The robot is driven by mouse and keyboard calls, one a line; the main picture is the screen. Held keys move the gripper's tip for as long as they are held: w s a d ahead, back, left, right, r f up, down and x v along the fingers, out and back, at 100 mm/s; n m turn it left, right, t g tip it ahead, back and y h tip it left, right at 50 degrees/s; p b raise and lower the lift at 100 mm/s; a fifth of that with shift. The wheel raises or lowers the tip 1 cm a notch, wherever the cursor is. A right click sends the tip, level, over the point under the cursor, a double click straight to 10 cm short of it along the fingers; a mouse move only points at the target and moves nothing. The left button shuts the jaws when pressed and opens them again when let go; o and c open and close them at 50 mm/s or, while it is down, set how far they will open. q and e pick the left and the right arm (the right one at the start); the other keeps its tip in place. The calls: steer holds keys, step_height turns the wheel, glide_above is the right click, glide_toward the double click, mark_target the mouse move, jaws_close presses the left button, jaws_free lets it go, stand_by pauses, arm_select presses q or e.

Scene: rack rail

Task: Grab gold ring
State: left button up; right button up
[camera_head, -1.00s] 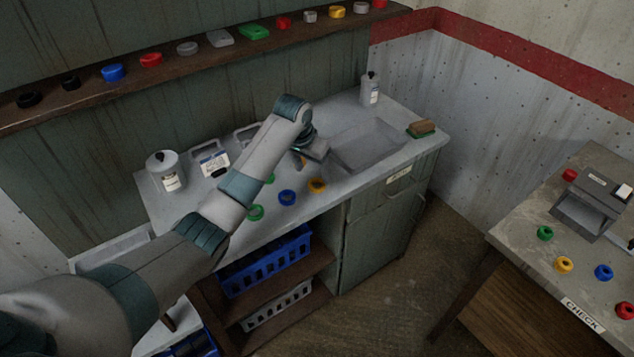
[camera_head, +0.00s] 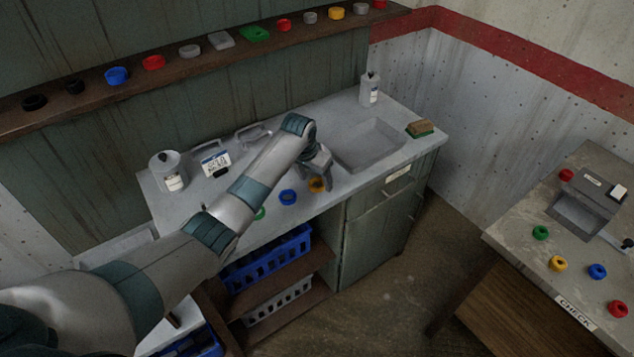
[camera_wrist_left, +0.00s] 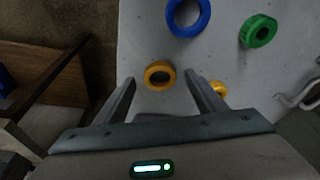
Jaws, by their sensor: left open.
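A gold ring (camera_head: 317,185) lies on the grey counter near its front edge. In the left wrist view, the gold ring (camera_wrist_left: 159,75) shows between my two fingertips, apart from both. My left gripper (camera_head: 323,183) is open and points down at the ring, partly covering it in the head view. The open fingers also show in the left wrist view (camera_wrist_left: 160,90). A blue ring (camera_head: 288,197) lies left of the gold one, and a green ring (camera_head: 260,213) is partly hidden by my arm. My right gripper is not in view.
A second yellow piece (camera_wrist_left: 218,88) shows beside one finger. A sink (camera_head: 368,145), sponge (camera_head: 420,128) and bottle (camera_head: 369,90) are at the counter's right. Blue crates (camera_head: 265,262) sit below. A side table (camera_head: 510,232) holds several rings. A shelf (camera_head: 130,98) runs behind.

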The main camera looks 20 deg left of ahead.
arm_select(q)
steer(key=shift+w+f, duration=0.1)
steer(key=shift+f, duration=0.25)
steer(key=c, duration=1.2)
steer(key=shift+o, duration=0.2)
steer(key=shift+r, duration=0.1)
steer(key=shift+r+b, duration=0.35)
steer(key=shift+r, duration=0.15)
step_height(320, 180, up, 2)
steer(key=shift+w+r+b, duration=0.1)
steer(key=shift+b, duration=0.55)
steer(key=s+d+r+b, duration=0.1)
steer(key=d+r+b, duration=0.3)
steer(key=d+r, duration=0.3)
steer(key=shift+s+d+r, duration=0.3)
steer(key=shift+s+d, duration=0.05)
steer(key=shift+d, duration=2)
